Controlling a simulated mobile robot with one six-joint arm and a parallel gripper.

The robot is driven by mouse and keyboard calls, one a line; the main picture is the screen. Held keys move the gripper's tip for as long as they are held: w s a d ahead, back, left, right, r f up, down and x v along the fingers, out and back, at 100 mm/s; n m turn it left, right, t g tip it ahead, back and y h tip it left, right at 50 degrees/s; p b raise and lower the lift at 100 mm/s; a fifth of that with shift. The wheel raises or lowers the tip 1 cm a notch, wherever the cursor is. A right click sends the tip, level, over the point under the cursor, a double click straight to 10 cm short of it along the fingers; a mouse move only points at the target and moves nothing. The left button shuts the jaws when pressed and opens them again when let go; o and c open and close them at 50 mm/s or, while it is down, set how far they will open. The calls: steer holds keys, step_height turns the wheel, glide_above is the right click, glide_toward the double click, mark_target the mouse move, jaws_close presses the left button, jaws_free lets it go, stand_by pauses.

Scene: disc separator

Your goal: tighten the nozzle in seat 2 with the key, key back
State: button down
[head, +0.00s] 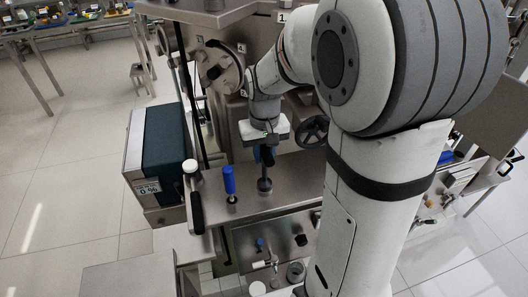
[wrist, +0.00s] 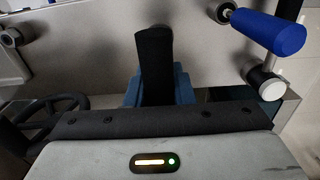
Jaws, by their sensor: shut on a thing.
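My gripper (head: 267,150) points down above the steel table. In the wrist view its blue-grey fingers (wrist: 181,88) are shut on a black handle (wrist: 154,60), which appears to be the key. In the head view a dark shaft and a round dark foot (head: 264,184) show below the gripper, at the table top. I cannot tell whether the foot touches the table. The round steel bowl (head: 222,70) with small number labels is behind and left of the gripper. The nozzle and seat 2 cannot be made out.
A blue-handled tool (head: 229,180) stands on the steel table (head: 290,175) left of my gripper; its handle also shows in the wrist view (wrist: 272,33). A black handwheel (head: 312,130) is to the right.

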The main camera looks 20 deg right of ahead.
stand_by(0.4)
steer(key=shift+f+b, duration=0.6)
steer(key=shift+f, duration=0.15)
steer(key=c, duration=1.2)
jaws_free()
steer(key=shift+o, duration=0.2)
step_height(320, 180, up, 7)
steer(key=shift+r, duration=0.2)
steer(key=shift+r+p, duration=1.5)
steer(key=shift+r, duration=0.8)
steer(key=shift+f, duration=0.1)
steer(key=shift+s, duration=0.15)
